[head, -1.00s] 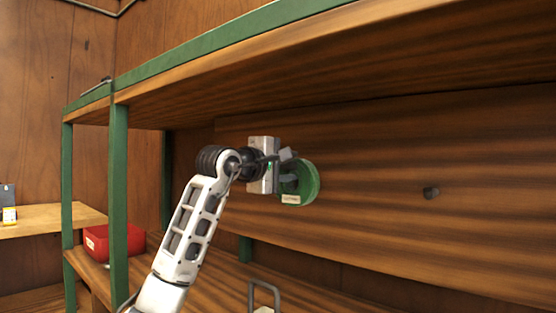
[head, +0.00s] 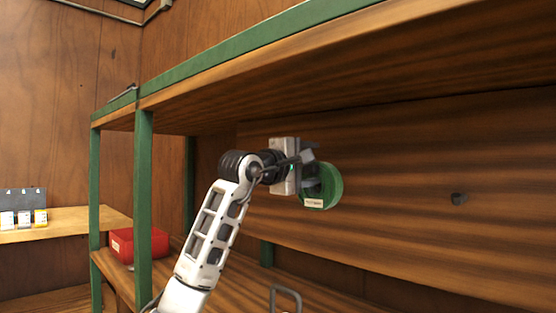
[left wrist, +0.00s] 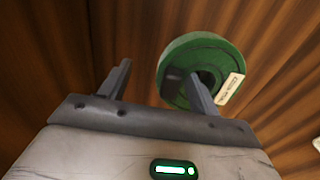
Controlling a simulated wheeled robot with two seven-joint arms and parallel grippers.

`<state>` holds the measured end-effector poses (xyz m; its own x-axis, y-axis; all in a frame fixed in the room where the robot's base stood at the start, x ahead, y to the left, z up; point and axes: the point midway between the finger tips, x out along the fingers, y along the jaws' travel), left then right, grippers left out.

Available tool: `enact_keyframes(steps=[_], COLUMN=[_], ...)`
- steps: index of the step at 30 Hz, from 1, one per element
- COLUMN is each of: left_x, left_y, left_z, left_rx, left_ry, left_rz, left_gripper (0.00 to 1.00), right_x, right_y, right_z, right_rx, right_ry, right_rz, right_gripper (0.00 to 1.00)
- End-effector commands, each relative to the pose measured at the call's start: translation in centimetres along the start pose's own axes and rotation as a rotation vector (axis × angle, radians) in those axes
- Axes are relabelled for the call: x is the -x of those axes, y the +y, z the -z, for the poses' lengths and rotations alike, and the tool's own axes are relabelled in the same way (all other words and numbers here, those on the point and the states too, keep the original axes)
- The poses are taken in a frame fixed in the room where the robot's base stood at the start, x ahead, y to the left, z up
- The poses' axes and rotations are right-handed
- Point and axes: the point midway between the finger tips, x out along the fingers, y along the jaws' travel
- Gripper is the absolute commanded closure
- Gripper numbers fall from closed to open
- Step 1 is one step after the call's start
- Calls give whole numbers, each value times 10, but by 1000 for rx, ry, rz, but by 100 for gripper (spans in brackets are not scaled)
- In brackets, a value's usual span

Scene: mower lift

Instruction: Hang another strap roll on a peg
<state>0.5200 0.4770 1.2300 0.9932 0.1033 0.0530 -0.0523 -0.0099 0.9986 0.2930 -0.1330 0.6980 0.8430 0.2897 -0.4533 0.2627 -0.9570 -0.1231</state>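A green strap roll (head: 334,186) with a white label is at the wooden back panel of the shelf. It also shows in the left wrist view (left wrist: 176,62), its face tilted, with a dark centre. My left gripper (head: 312,166) is right beside it. In the left wrist view its fingers (left wrist: 158,70) are spread apart, with bare wood showing between them. The right finger overlaps the roll's face; I cannot tell whether it touches. Any peg behind the roll is hidden. My right gripper is not in view.
A green-edged upper shelf (head: 270,60) runs above my left arm, and a green post (head: 143,200) stands left.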

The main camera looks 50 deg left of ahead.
Motion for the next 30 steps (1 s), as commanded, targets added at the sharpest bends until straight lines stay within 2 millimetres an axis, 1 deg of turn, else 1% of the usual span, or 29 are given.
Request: enact_keyframes(steps=[1, 5, 8, 9, 11, 15, 21, 24, 30], left_x=[-9, 16, 42, 54, 70, 106, 150, 166, 183], left_y=[-20, -18, -16, -14, -10, -4, 5, 9, 13], left_z=[-2, -1, -1, 1, 1, 2, 1, 1, 0], left_rx=[2, 1, -1, 0, -2, -3, -2, -2, -2], left_ry=[-1, 1, 3, 5, 7, 9, 7, 5, 4], left_rz=[33, 29, 28, 22, 16, 2, -13, -18, -22], left_gripper=[37, 37, 37, 37, 37, 37, 37, 37, 37], right_x=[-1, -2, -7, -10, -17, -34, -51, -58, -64], right_y=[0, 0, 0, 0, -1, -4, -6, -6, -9], right_z=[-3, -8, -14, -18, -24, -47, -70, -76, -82], right_rx=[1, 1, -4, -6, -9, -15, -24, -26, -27], right_ry=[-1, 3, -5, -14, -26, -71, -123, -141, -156], right_rz=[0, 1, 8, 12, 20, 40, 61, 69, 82], right_gripper=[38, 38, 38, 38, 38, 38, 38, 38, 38])
